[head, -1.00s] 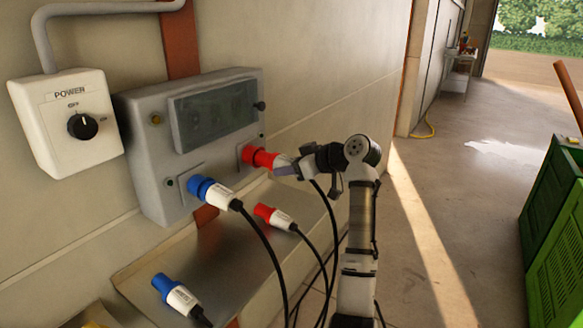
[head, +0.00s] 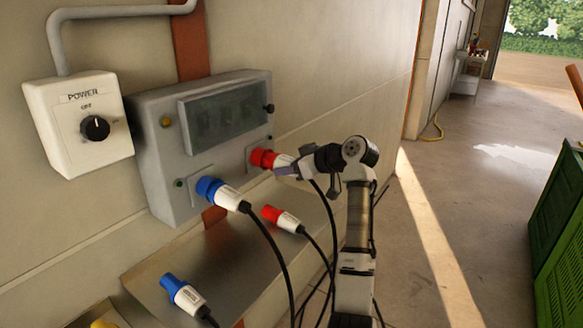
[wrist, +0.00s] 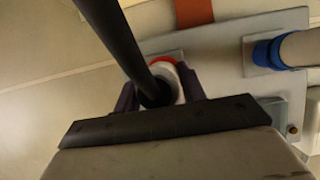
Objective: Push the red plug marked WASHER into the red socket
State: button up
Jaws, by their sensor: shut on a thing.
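My gripper (head: 287,171) is shut on a red plug (head: 284,161) with a white body. The plug is at the red socket (head: 259,157) on the right of the grey box's front, lined up with it and touching or partly in it. I cannot tell how deep it sits. In the wrist view the white plug body (wrist: 177,78) is between my gripper's purple fingers (wrist: 158,92), with a red ring beyond it. Its black cable (wrist: 115,35) crosses that view. A second red plug (head: 287,221) lies on the metal shelf. No WASHER marking is readable on either.
A blue plug (head: 228,197) sits at the blue socket left of the red one, its cable hanging down. Another blue plug (head: 186,297) lies on the shelf (head: 235,262). The grey box (head: 160,190) is on the wall beside a white power switch (head: 85,150).

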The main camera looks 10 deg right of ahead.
jog(key=shift+w+a, duration=0.65)
jog(key=o, duration=1.2)
jog(key=shift+d, duration=0.1)
